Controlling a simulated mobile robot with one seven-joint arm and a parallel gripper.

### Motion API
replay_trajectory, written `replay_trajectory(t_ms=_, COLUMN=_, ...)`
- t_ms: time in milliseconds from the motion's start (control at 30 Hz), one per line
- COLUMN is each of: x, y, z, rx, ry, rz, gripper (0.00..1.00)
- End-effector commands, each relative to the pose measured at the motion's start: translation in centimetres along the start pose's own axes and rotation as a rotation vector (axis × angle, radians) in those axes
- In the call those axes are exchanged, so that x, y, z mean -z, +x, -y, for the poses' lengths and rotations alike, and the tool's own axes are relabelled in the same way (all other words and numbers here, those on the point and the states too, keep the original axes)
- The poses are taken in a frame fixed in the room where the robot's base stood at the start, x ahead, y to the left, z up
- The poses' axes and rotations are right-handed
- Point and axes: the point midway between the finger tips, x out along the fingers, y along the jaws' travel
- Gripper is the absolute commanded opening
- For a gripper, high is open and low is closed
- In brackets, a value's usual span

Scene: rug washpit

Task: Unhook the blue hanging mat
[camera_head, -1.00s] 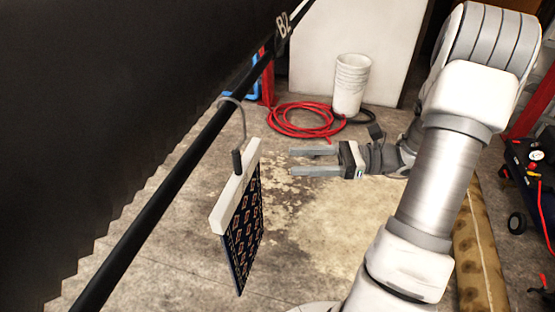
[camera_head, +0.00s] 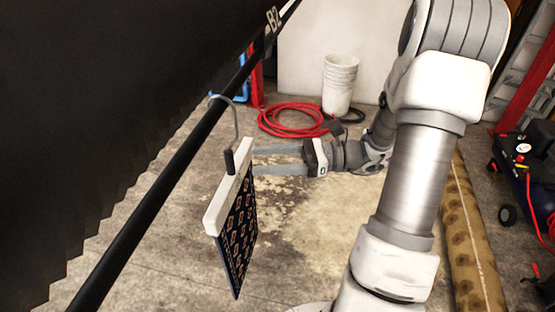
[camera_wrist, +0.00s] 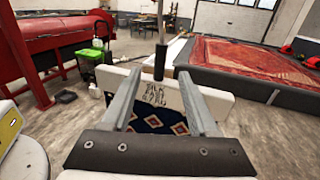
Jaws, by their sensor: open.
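The blue mat (camera_head: 238,235) has a patterned face and hangs from a white clamp bar (camera_head: 228,200). The bar has a dark grip (camera_head: 229,161) and a grey hook (camera_head: 234,112) over the black rail (camera_head: 180,177). My gripper (camera_head: 254,160) is open, its two fingers pointing left with their tips close to the bar's far end. In the wrist view my gripper (camera_wrist: 166,103) has its fingers apart, with the white bar (camera_wrist: 217,103), the dark grip (camera_wrist: 160,62) and a piece of the blue mat (camera_wrist: 155,123) seen between and beyond them. I cannot tell whether the fingers touch the bar.
A red hose (camera_head: 290,120) and white buckets (camera_head: 340,85) stand behind on the floor. A rolled rug (camera_head: 470,235) and a dark machine (camera_head: 530,165) are at the right. A black sheet (camera_head: 90,100) fills the left. Floor below the mat is open.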

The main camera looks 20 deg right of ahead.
Motion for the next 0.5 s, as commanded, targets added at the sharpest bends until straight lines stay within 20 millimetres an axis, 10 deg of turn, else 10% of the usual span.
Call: replay_trajectory(t_ms=500, x=-0.1, y=4.2, z=0.0, rx=-0.002, ry=0.002, rz=0.001, gripper=0.60)
